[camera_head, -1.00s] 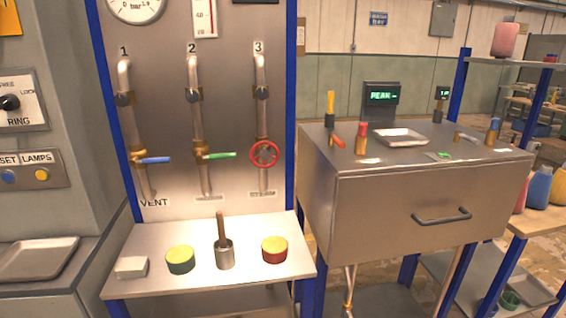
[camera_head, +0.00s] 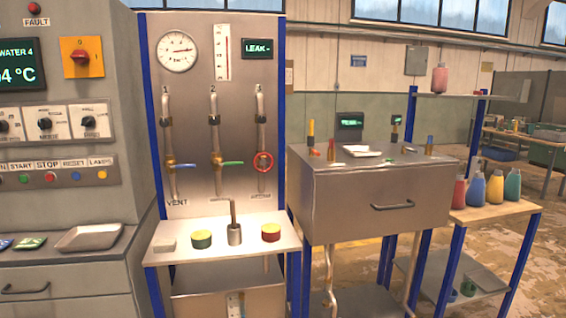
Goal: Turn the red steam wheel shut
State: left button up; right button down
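The red steam wheel (camera_head: 263,162) is a small round handwheel on the third pipe (camera_head: 261,125) of the upright grey panel (camera_head: 238,190). It sits at the right side of the panel, above a label too small to read clearly. The second pipe (camera_head: 214,125) has a green lever (camera_head: 232,163) and the first has a blue lever (camera_head: 188,167). Neither of my grippers shows in the view.
Below the panel, a shelf (camera_head: 180,255) holds a white block (camera_head: 165,246), green and red yellow-topped tins and a metal pot (camera_head: 235,235) with an upright handle. A metal cabinet (camera_head: 330,210) stands close on the right, a control console (camera_head: 75,210) on the left.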

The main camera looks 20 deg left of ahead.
aim_at(263, 162)
jog(key=z, duration=0.65)
jog(key=i, duration=2.15)
jog(key=u, duration=1.25)
jog(key=i, duration=0.7)
jog(key=u, duration=0.75)
